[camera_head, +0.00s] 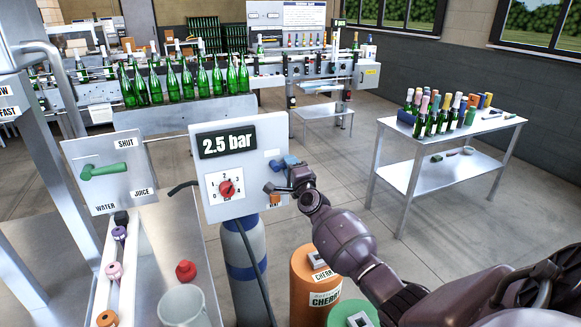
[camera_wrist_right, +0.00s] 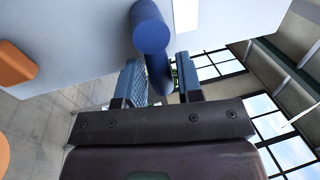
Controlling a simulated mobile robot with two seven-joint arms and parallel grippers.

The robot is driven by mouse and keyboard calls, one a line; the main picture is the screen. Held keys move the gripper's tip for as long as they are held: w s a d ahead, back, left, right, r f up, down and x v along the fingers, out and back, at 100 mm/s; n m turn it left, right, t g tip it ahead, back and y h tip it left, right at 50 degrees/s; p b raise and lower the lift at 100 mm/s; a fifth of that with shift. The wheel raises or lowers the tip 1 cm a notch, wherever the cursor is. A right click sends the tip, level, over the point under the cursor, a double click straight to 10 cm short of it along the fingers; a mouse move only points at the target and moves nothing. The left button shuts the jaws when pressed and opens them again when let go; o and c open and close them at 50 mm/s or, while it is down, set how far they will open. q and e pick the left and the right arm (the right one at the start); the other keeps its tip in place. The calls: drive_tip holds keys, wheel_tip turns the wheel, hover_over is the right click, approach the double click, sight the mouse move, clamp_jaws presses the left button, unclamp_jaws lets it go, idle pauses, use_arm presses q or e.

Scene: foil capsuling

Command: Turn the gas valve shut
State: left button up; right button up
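The gas valve has a blue handle (camera_head: 277,165) on the right side of the grey panel (camera_head: 218,150) with the "2.5 bar" display. In the right wrist view, its round blue hub (camera_wrist_right: 150,30) sits at the top and a blue lever (camera_wrist_right: 158,75) extends down from it. My right gripper (camera_head: 291,172) is at the valve. In the wrist view its two blue-padded fingers (camera_wrist_right: 160,84) stand apart, one on each side of the lever. A gap shows beside the right finger; contact with the left finger cannot be told. My left gripper is not in view.
A red-pointer dial (camera_head: 227,187) is left of the valve. A second panel with a green handle (camera_head: 103,170) stands at the left. A gas cylinder (camera_head: 243,255) and an orange drum (camera_head: 312,275) are below. A table with bottles (camera_head: 470,130) stands at right.

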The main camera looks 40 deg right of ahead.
drive_tip(key=shift+o, duration=0.9)
drive_tip(key=p+v, duration=0.1)
drive_tip(key=v, duration=0.9)
drive_tip(key=shift+s, duration=0.35)
drive_tip(key=shift+a+f, duration=0.1)
